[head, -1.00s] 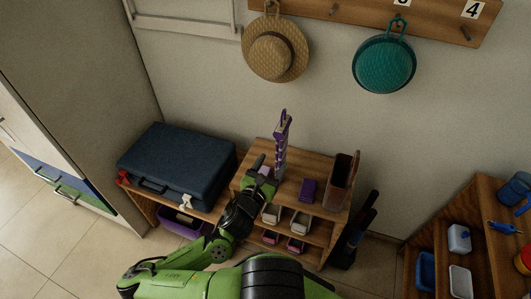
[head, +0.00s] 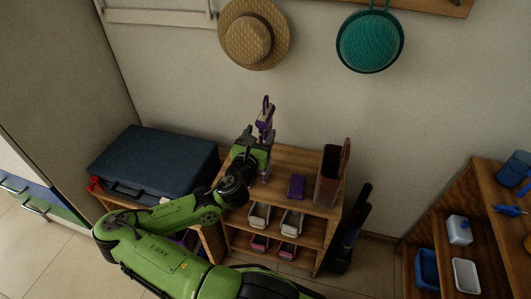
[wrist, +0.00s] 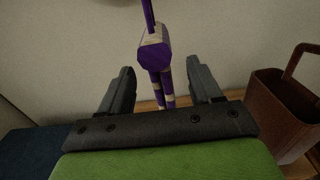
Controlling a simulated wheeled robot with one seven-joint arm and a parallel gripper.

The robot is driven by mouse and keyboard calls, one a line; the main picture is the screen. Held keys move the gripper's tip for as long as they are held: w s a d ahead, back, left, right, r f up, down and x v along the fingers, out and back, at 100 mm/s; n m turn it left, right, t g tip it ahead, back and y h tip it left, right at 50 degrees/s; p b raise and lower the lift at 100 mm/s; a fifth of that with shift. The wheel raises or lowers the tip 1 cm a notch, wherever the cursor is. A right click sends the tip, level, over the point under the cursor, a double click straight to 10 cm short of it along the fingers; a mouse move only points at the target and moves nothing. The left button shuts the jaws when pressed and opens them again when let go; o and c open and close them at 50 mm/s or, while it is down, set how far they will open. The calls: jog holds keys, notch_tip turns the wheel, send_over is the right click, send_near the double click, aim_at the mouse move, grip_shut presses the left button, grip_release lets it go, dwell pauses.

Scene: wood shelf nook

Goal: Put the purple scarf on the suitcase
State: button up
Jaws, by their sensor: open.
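The purple scarf (head: 265,116) stands upright above the wooden shelf top, with a thin loop at its upper end and pale-striped lengths below. In the wrist view the scarf (wrist: 153,52) shows between the two fingers, with its lower part running down behind the palm. My gripper (wrist: 160,72) is open, one finger on each side, with gaps to the scarf. In the head view my gripper (head: 261,137) is at the scarf's middle and partly hides it. The dark blue suitcase (head: 152,160) lies flat on the lower bench to the left; its top is bare.
A purple block (head: 296,187) and a brown bin (head: 329,178) stand on the shelf top (head: 283,159), right of the scarf. The bin (wrist: 285,110) is also right of my gripper in the wrist view.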

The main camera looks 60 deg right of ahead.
jog(key=d, duration=0.2)
jog(key=w+d, duration=0.1)
jog(key=d, duration=0.2)
jog(key=d+b, duration=0.1)
jog(key=d, duration=0.1)
jog(key=shift+w+d+f, duration=0.1)
jog(key=shift+w+d, duration=0.1)
jog(key=shift+w, duration=0.1)
grip_shut()
